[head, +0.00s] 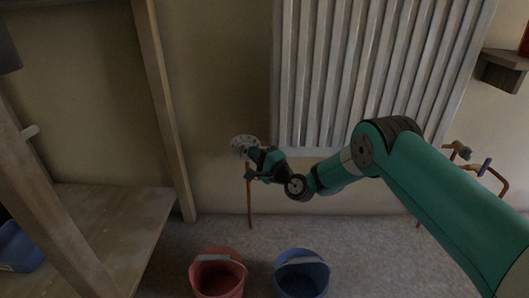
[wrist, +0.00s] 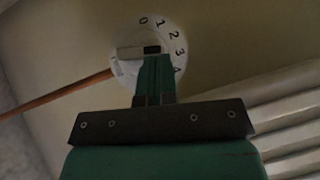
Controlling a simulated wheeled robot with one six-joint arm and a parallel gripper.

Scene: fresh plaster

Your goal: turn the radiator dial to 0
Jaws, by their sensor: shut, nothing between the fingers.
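The radiator dial (head: 240,141) is a pale round disc on the wall, left of the radiator's lower corner. In the wrist view the dial (wrist: 172,22) carries the marks 0, 1, 2, 3 and 4, with 0 at the top and 4 at the lower right. A pale bar (wrist: 130,53) lies across its middle, with a dark block at its right end. My gripper (wrist: 153,58) is shut and empty, its fingertips in front of the dial beside that block. I cannot tell whether they touch. My gripper (head: 250,151) hides part of the dial's lower right.
The ribbed white radiator (head: 360,60) hangs right of the dial. A copper pipe (head: 249,205) runs down below the dial. A red bucket (head: 218,275) and a blue bucket (head: 302,275) stand on the floor. A wooden shelf frame (head: 165,110) stands left.

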